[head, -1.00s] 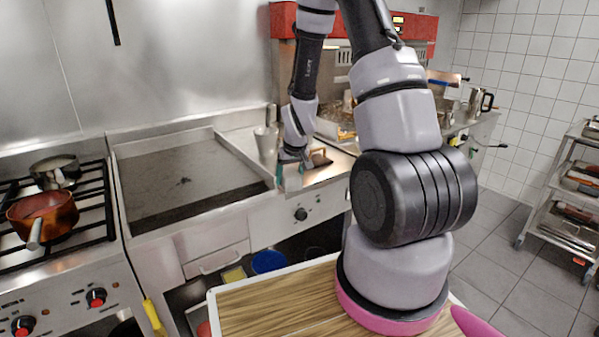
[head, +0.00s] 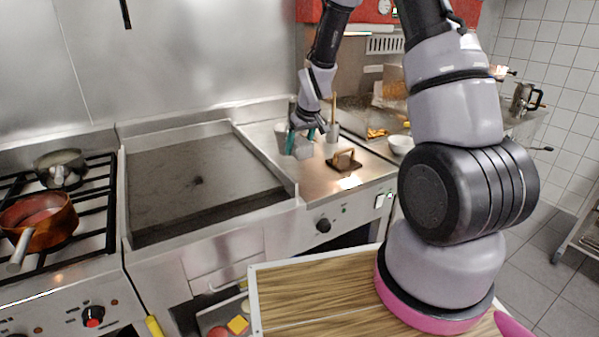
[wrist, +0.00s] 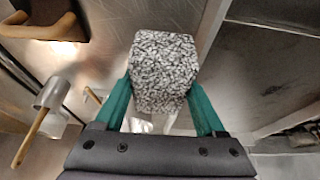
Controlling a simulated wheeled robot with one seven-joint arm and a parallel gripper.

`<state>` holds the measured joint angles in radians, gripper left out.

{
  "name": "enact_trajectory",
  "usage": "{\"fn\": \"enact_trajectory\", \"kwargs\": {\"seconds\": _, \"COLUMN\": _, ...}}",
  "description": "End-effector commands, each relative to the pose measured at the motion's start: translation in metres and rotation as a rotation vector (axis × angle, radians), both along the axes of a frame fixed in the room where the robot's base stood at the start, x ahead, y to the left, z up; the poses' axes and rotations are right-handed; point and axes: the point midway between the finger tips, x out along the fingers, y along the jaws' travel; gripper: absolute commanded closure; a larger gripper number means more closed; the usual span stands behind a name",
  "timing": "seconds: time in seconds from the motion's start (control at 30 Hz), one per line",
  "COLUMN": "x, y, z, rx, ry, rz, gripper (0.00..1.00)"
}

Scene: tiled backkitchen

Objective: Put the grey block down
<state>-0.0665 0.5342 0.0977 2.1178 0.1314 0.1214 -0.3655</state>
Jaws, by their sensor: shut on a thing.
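The grey block (wrist: 165,72), speckled black and white, is between the two teal fingers of my gripper (wrist: 160,105) in the wrist view. My gripper is shut on it. In the head view my gripper (head: 302,138) is over the back left part of the steel counter (head: 312,172), right of the griddle. The block shows there only as a small pale patch (head: 303,151) at the fingertips. I cannot tell whether its underside touches the counter.
A metal utensil cup (head: 332,133) with a wooden handle stands close right of my gripper. A dark press with a wooden handle (head: 344,160) sits nearer the front. A white bowl (head: 400,144) is further right. The griddle (head: 195,180) has a raised rim.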

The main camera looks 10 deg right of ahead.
Motion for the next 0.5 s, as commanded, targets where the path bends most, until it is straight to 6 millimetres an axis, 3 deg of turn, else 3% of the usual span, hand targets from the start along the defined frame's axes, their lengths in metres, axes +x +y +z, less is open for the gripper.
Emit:
{"fn": "enact_trajectory", "kwargs": {"seconds": 0.1, "x": -0.001, "y": -0.001, "z": -0.025, "rx": 0.000, "ry": 0.005, "rz": -0.002, "gripper": 1.00}}
{"fn": "enact_trajectory", "kwargs": {"seconds": 0.5, "x": -0.001, "y": -0.001, "z": -0.068, "rx": 0.000, "ry": 0.003, "rz": -0.002, "gripper": 1.00}}
